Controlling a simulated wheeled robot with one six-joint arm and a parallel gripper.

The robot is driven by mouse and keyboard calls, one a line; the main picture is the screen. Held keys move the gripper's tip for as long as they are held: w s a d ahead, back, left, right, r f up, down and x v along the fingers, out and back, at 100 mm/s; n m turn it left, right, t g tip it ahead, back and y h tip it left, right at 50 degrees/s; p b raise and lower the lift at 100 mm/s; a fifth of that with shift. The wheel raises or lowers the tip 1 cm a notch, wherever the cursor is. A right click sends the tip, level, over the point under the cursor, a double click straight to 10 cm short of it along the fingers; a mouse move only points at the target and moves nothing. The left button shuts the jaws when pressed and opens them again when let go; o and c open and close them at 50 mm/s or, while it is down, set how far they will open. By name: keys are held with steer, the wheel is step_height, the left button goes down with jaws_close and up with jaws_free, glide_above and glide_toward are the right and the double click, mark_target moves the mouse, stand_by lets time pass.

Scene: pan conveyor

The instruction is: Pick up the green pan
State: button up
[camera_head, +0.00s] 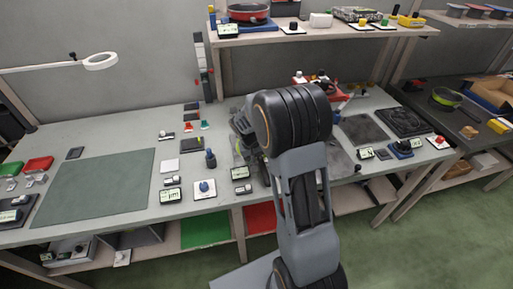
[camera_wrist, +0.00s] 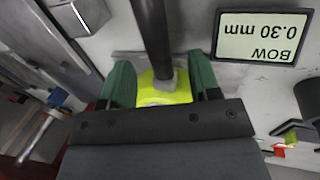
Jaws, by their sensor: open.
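A dark pan with a lime-green rim (camera_head: 446,97) sits on the dark table at the right in the head view, well to the right of my arm. My gripper (camera_wrist: 161,80) is open, its two dark green fingers apart in the wrist view. A lime-green piece (camera_wrist: 178,93) and a dark rod (camera_wrist: 153,35) lie between the fingers in the picture. I cannot tell whether they belong to a pan or whether the fingers touch them. In the head view my gripper is over the grey workbench (camera_head: 130,125), largely hidden by my arm.
A small display reading "BOW 0.30 mm" (camera_wrist: 261,37) lies close to my gripper. Several gauges and blocks crowd the bench. A red pan (camera_head: 248,12) sits on the upper shelf (camera_head: 330,33). A green mat (camera_head: 95,190) at left is clear.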

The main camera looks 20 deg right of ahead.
steer(key=shift+x, duration=1.3)
steer(key=shift+r, duration=0.1)
jaws_close()
